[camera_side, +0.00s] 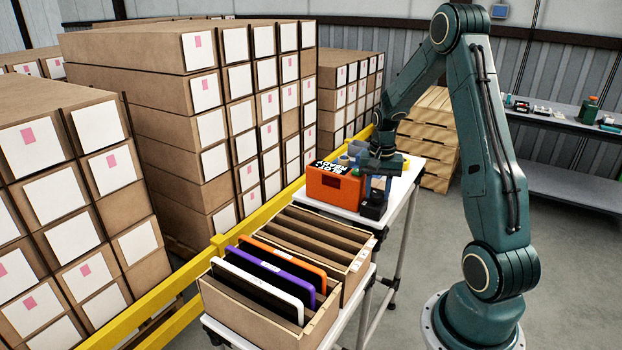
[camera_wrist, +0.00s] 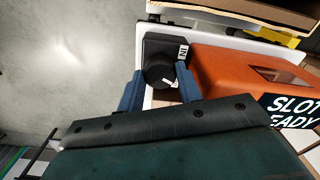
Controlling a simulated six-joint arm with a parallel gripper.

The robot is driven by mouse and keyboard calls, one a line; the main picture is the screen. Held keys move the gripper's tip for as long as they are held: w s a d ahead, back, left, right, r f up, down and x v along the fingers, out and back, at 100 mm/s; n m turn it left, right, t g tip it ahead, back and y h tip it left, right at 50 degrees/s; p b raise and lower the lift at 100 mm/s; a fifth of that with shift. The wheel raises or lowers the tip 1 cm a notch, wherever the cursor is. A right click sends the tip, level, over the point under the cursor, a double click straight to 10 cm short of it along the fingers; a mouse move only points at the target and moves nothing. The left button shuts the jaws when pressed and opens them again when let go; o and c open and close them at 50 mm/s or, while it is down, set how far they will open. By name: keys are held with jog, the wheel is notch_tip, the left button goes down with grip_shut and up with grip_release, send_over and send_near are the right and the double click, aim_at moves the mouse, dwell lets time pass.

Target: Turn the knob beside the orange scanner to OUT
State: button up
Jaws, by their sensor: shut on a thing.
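The orange scanner (camera_side: 335,190) stands on the white table with a "SLOT READY" display on top. It also fills the right of the wrist view (camera_wrist: 225,78). Beside it is a small black box (camera_side: 373,210) bearing the round black knob (camera_wrist: 157,72). My gripper (camera_wrist: 160,75) points at the box, with one blue finger on each side of the knob, shut on it. A white mark shows on the knob's near right side. A label reading "IN" (camera_wrist: 183,51) is on the box's right; no OUT label is visible. In the side view my gripper (camera_side: 376,188) hides the knob.
Wooden crates in front hold upright tablets: white (camera_side: 262,282), purple (camera_side: 278,270) and orange (camera_side: 285,257). Tall carton stacks (camera_side: 210,110) stand behind a yellow rail (camera_side: 235,232). Other small items sit behind the scanner on the white table (camera_side: 398,190).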

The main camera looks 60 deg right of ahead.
aim_at(377, 193)
jog(key=shift+m, duration=2)
jog(key=o, duration=0.7)
jog(key=shift+r, duration=0.1)
notch_tip(377, 193, up, 14)
jog(key=shift+f, duration=0.2)
